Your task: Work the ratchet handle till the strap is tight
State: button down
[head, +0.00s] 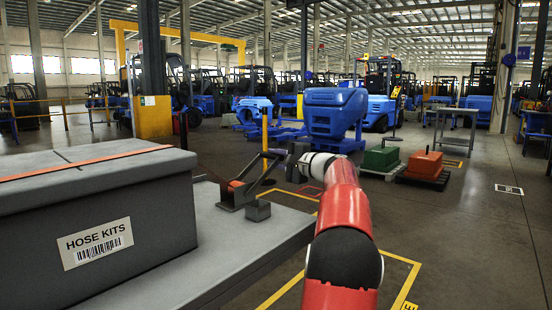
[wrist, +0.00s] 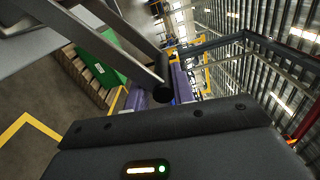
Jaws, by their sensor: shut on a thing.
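A grey case (head: 130,235) labelled HOSE KITS sits on a grey table, with an orange strap (head: 90,160) across its lid. The dark ratchet (head: 236,196) stands on the table right of the case, with a bit of orange in it. Its handle (head: 262,172) is tilted up, with its end at my gripper (head: 286,156). My gripper is shut on the handle's end; the fingertips are hard to make out. In the wrist view the handle's two metal side bars (wrist: 100,42) run to a dark round grip. How taut the strap is between case and ratchet is hidden.
A small grey block (head: 257,210) sits on the table (head: 215,245) beside the ratchet. Behind my arm are a blue machine part (head: 335,112), a green box (head: 381,159) and an orange one (head: 426,164) on low pallets. The floor at right is mostly open.

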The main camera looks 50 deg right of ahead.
jog(key=shift+f, duration=0.15)
jog(key=c, duration=1.3)
grip_release()
jog(key=shift+s+d+b, duration=0.2)
jog(key=shift+s+b, duration=0.1)
jog(key=shift+s, duration=1.65)
jog(key=shift+s+d+b, duration=0.15)
jog(key=shift+s+b, duration=0.15)
jog(key=shift+s, duration=1.65)
